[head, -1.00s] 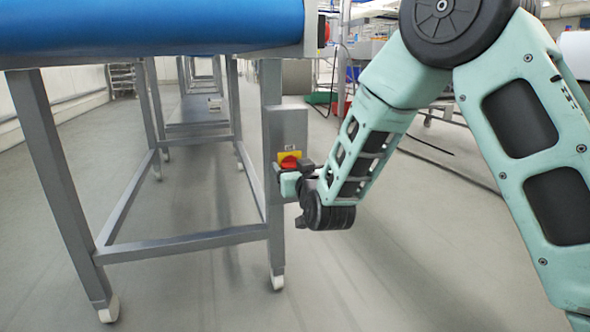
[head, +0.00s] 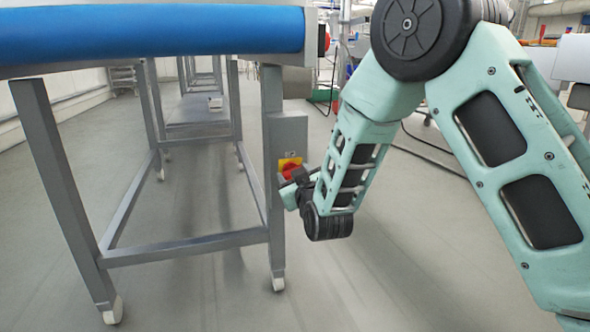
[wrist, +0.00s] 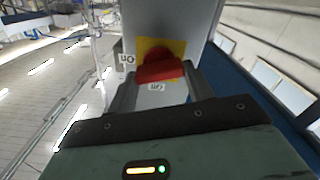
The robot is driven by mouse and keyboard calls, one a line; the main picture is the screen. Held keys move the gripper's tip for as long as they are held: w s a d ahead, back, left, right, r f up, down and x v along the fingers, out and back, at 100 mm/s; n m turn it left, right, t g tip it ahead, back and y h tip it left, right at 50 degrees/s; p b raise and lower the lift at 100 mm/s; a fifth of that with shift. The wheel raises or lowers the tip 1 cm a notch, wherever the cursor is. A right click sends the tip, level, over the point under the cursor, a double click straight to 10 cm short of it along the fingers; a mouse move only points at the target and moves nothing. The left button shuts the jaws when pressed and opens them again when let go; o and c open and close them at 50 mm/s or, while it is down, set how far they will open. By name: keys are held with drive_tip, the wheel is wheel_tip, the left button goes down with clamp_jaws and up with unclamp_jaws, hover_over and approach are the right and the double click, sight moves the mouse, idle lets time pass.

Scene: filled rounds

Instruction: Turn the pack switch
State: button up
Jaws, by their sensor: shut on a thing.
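The pack switch is a red handle (wrist: 160,71) on a yellow plate (wrist: 151,45), on the face of a grey box. In the wrist view the handle's bar lies across the picture, slightly tilted, between the two fingers of my gripper (wrist: 160,84). My gripper is shut on it. An "On" label (wrist: 127,59) is left of the plate and an "Off" label (wrist: 155,87) is below the handle; both look upside down. In the head view the red handle (head: 291,168) shows just above my gripper (head: 287,187), which hides its lower part.
The grey box (head: 289,137) is fixed to a leg of a conveyor frame (head: 185,247) with a blue belt (head: 150,30). The floor (head: 400,260) at front right is clear apart from my arm.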

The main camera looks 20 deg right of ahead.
drive_tip(key=shift+n+p, duration=0.55)
drive_tip(key=shift+n, duration=0.45)
drive_tip(key=o, duration=1)
drive_tip(key=s+p, duration=1.2)
drive_tip(key=s, duration=0.5)
drive_tip(key=shift+s+p, duration=0.2)
drive_tip(key=shift+p, duration=0.15)
